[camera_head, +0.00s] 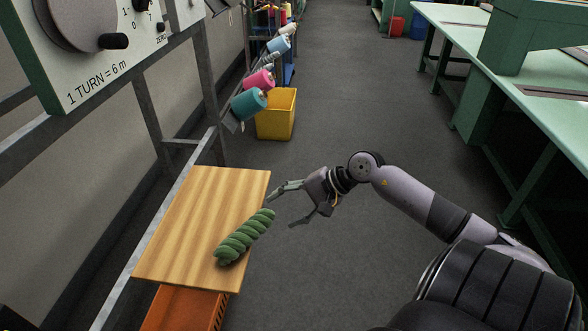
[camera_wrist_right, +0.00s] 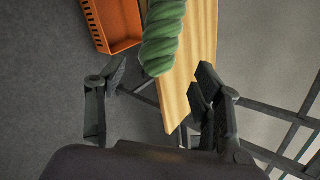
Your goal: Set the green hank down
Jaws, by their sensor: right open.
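The green hank (camera_head: 244,237), a twisted bundle of yarn, lies on the wooden shelf board (camera_head: 195,215) near its right front edge in the head view. In the right wrist view the hank (camera_wrist_right: 163,38) shows at the top, on the board (camera_wrist_right: 203,50). My right gripper (camera_head: 280,208) is open and empty, just right of the board and apart from the hank. In the right wrist view its fingers (camera_wrist_right: 160,88) are spread, with the hank ahead of them. My left gripper is not in view.
An orange crate (camera_head: 185,308) is under the board's front; it also shows in the wrist view (camera_wrist_right: 117,25). A yellow bin (camera_head: 276,115) stands beyond, by cones of yarn (camera_head: 249,103). A winder panel (camera_head: 100,50) is upper left. A green bench (camera_head: 500,80) is right. The aisle between is clear.

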